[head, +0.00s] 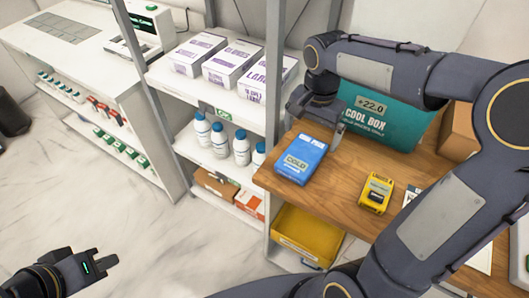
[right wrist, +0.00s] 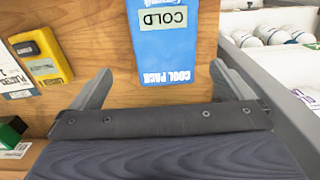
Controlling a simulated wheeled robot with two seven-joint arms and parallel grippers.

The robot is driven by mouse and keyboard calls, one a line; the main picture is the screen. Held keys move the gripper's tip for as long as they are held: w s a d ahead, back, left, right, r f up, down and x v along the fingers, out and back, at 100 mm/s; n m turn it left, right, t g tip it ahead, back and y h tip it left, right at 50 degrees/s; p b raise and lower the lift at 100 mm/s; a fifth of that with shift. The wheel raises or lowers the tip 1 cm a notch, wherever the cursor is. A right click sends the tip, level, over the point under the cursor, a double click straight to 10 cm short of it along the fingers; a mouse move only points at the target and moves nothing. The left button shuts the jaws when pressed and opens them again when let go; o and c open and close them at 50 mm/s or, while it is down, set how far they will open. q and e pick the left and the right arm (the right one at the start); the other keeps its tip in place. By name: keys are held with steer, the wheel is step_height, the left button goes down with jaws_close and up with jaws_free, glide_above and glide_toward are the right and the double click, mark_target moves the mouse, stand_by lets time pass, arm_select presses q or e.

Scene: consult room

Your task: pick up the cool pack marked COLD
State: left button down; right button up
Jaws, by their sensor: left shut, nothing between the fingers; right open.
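The blue cool pack (head: 300,157) with a pale COLD label lies on the wooden table (head: 330,185), near its left edge. It also shows in the right wrist view (right wrist: 163,50), with its COOL PACK end toward my gripper. My right gripper (head: 325,120) is at the far side of the pack. In the right wrist view its open fingers (right wrist: 165,82) stand either side of the pack's near end, with nothing held. Whether they touch the pack I cannot tell. My left gripper (head: 105,262) is shut and empty over the floor at the lower left, far from the pack.
A teal cool box (head: 385,118) reading +22.0 stands behind my right arm. A yellow device (head: 376,193) lies right of the pack. White shelves (head: 170,85) with boxes and bottles stand left. A yellow bin (head: 305,235) sits below the tabletop.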

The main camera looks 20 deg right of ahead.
mark_target(303, 153)
steer(key=shift+w+a+f, duration=0.2)
steer(key=shift+w+f, duration=0.15)
steer(key=shift+w, duration=0.05)
steer(key=shift+f, duration=0.4)
steer(key=f, duration=0.3)
steer(key=a+f, duration=0.1)
steer(key=f, duration=0.1)
steer(key=shift+s+f, duration=0.2)
steer(key=shift+s, duration=0.2)
steer(key=shift+d+f, duration=0.1)
steer(key=shift+f, duration=0.5)
steer(key=c, duration=1.1)
steer(key=shift+r, duration=0.1)
steer(key=shift+c, duration=0.4)
steer(key=shift+w+r, duration=0.1)
